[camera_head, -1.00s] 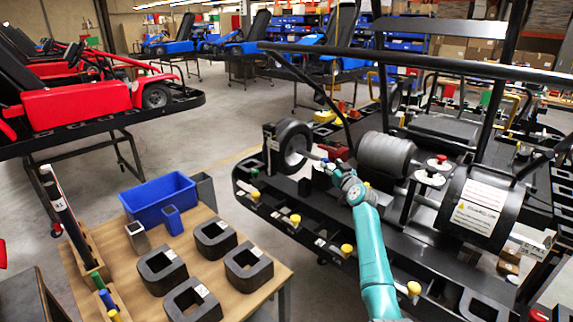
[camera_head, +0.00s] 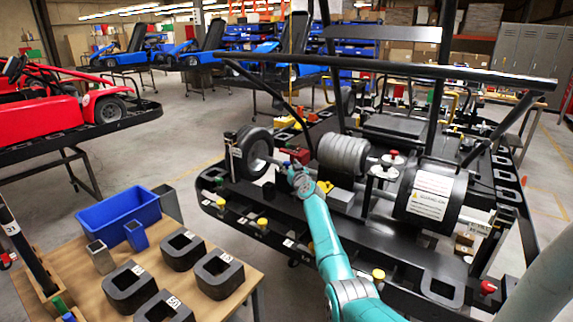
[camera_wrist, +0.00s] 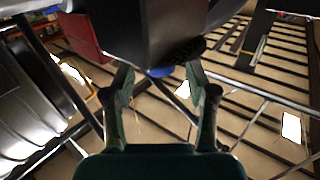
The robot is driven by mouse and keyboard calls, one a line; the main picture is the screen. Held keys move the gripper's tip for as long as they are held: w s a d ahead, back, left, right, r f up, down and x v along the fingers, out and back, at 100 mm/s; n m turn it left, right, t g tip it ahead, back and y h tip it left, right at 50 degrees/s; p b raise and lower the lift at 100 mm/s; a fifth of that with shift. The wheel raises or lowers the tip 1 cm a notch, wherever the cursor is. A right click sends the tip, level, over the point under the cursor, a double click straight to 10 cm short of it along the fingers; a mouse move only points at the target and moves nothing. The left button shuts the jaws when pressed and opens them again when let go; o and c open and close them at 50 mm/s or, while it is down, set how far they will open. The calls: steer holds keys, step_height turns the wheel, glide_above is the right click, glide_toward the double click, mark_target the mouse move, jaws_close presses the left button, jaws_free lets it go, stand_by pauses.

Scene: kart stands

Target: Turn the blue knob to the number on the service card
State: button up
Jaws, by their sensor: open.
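My gripper (camera_head: 292,170) is low over the black kart frame, just right of the small black wheel. In the wrist view my gripper (camera_wrist: 165,92) has its two fingers apart, with a dark block in front of them. A small blue part, perhaps the blue knob (camera_wrist: 160,72), shows under that block between the fingers. Most of it is hidden, and I see no contact. In the head view a small bluish spot is by the fingertips, too small to be sure of. A white card with a yellow mark (camera_head: 430,190) is on the black drum; its text is unreadable and I cannot tell if it is the service card.
The wheel (camera_head: 252,150), a red block (camera_head: 300,156) and a grey ribbed cylinder (camera_head: 342,154) crowd my gripper. A black bar (camera_head: 390,70) crosses above. A wooden table (camera_head: 95,290) with a blue bin (camera_head: 118,212) and black blocks stands at left. Floor is open behind it.

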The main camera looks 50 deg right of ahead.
steer(key=shift+x, duration=1.2)
steer(key=shift+c, duration=0.2)
jaws_close()
